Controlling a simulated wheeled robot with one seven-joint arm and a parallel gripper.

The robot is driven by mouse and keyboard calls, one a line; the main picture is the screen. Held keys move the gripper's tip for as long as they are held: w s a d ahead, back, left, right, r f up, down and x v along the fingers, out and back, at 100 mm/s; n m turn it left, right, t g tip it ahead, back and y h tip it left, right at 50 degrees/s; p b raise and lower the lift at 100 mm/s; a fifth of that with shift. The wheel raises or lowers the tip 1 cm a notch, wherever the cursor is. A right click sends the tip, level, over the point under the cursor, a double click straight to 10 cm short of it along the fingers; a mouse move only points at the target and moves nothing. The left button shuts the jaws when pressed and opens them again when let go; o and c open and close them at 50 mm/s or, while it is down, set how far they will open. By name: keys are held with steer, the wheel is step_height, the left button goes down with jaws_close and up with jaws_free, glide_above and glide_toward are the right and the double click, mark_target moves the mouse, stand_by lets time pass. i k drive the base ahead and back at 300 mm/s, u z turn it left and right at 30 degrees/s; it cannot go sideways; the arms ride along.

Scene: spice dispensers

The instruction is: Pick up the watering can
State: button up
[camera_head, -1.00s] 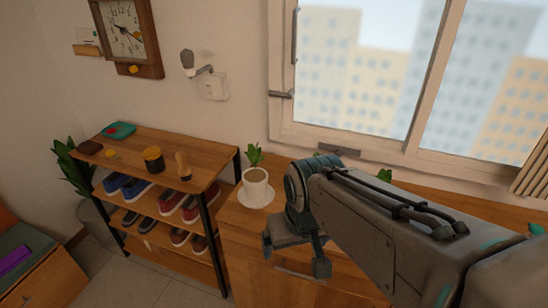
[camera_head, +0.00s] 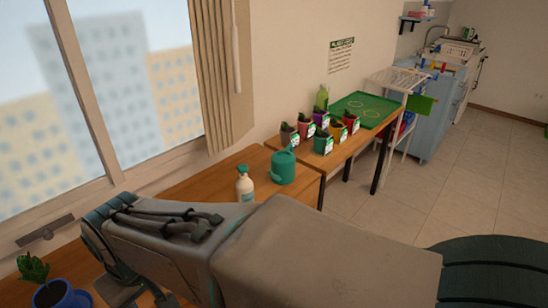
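A green watering can (camera_head: 283,167) stands upright near the right end of the wooden cabinet top under the window. Its spout points up and to the right. My arm stretches across the lower part of the view, from the right toward the lower left. My gripper is at the lower left, mostly hidden behind the arm and cut off by the frame, so its fingers do not show clearly. It is well to the left of the watering can, which stands apart from it.
A white bottle with a teal top (camera_head: 244,184) stands just left of the can. Several potted plants (camera_head: 323,142) and a green tray (camera_head: 361,110) are on the adjoining table (camera_head: 338,158). A blue pot (camera_head: 62,294) is at lower left. Tiled floor (camera_head: 440,190) is open at right.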

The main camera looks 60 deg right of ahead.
mark_target(283, 162)
steer(key=z, duration=3.3)
steer(key=i, duration=1.65)
steer(key=u, duration=2.95)
